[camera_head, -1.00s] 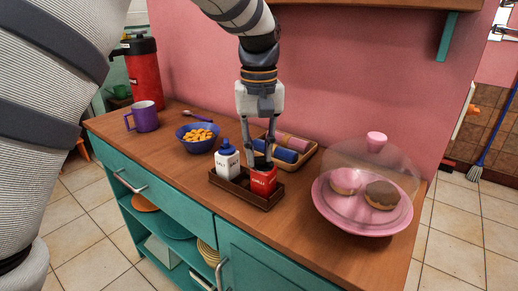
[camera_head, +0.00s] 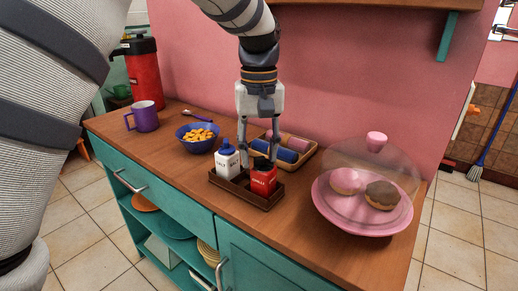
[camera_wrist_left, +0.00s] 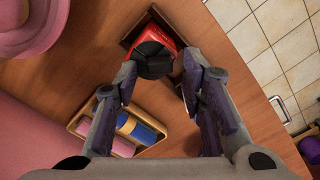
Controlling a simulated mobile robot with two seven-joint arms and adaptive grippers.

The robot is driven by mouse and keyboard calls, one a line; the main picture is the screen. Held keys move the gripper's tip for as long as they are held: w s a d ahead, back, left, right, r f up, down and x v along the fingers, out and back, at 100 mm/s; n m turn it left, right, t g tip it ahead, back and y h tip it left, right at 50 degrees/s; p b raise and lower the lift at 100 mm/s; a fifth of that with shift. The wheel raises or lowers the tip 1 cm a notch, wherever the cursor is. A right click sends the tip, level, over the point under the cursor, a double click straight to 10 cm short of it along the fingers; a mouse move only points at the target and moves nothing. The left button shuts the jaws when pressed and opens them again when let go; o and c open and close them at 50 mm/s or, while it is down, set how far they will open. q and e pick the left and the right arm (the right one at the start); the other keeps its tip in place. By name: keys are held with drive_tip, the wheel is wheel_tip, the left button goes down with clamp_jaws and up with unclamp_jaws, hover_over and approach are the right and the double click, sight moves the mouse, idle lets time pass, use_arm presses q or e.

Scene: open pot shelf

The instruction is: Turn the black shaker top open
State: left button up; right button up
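The red chilli shaker (camera_head: 264,182) with its black top (camera_head: 262,162) stands in a small dark wooden tray (camera_head: 243,193). In the left wrist view the round black top (camera_wrist_left: 154,59) shows a groove across it, with the red body (camera_wrist_left: 158,32) partly behind it. My left gripper (camera_head: 259,152) points down over the shaker. In the left wrist view its fingers (camera_wrist_left: 160,68) are spread, one on each side of the top, with visible gaps at the top's sides. My right gripper is not in view.
A white salt shaker (camera_head: 227,162) with a blue cap stands beside the chilli shaker in the tray. A tray of rolled cloths (camera_head: 310,157) lies behind. A pink plate (camera_head: 362,223) under a clear dome is to the right; a blue snack bowl (camera_head: 197,145) is to the left.

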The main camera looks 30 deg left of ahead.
use_arm(q)
drive_tip(key=shift+r, duration=0.1)
wheel_tip(320, 180, up, 12)
idle(0.5)
